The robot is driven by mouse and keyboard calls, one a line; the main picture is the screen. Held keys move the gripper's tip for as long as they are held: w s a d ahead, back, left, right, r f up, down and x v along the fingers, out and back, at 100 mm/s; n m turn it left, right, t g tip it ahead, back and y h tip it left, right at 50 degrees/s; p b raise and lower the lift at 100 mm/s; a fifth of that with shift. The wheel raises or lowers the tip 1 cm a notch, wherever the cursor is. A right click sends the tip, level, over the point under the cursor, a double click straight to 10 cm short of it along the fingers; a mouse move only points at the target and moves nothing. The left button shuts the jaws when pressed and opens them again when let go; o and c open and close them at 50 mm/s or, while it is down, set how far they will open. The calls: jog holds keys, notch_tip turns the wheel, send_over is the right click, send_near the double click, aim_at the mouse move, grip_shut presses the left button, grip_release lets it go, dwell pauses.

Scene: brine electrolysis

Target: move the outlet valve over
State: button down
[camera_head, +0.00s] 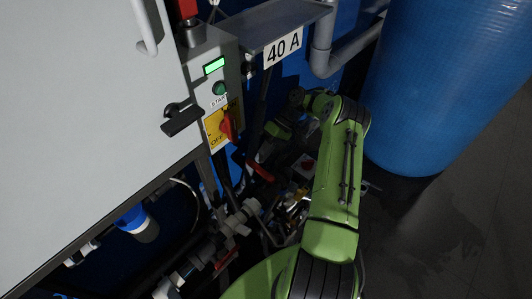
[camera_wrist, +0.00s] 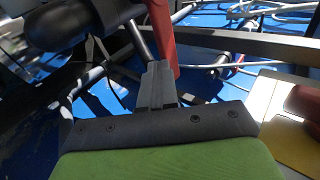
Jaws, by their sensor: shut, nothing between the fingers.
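A red lever handle (camera_head: 261,170) sits low behind the control panel, among dark pipes; it looks like the outlet valve's handle, though no label shows. In the wrist view a red lever (camera_wrist: 162,38) stands at the top middle, right at my fingertips. My gripper (camera_wrist: 159,70) is shut with its grey fingers together and nothing between them. The fingertips overlap the lever's lower end in the picture; I cannot tell whether they touch it. In the head view my gripper (camera_head: 255,160) is dark, small and partly hidden near the red handle. The valve body is hidden.
The grey cabinet (camera_head: 80,120) and control panel (camera_head: 217,90) with a red and yellow switch (camera_head: 226,127) stand left of my arm. A blue tank (camera_head: 445,80) stands right. Pipes and valve fittings (camera_head: 240,218) crowd below. Open dark floor (camera_head: 440,235) lies at right.

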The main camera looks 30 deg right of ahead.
jog(key=shift+w+a, duration=0.1)
jog(key=shift+a, duration=0.05)
dwell(0.5)
jog(key=shift+s+a+f, duration=0.1)
jog(key=shift+s+f, duration=0.15)
jog(key=shift+s, duration=0.45)
jog(key=p+v, duration=0.1)
jog(key=v, duration=1.1)
jog(key=shift+w+r, duration=0.3)
jog(key=shift+w, duration=0.05)
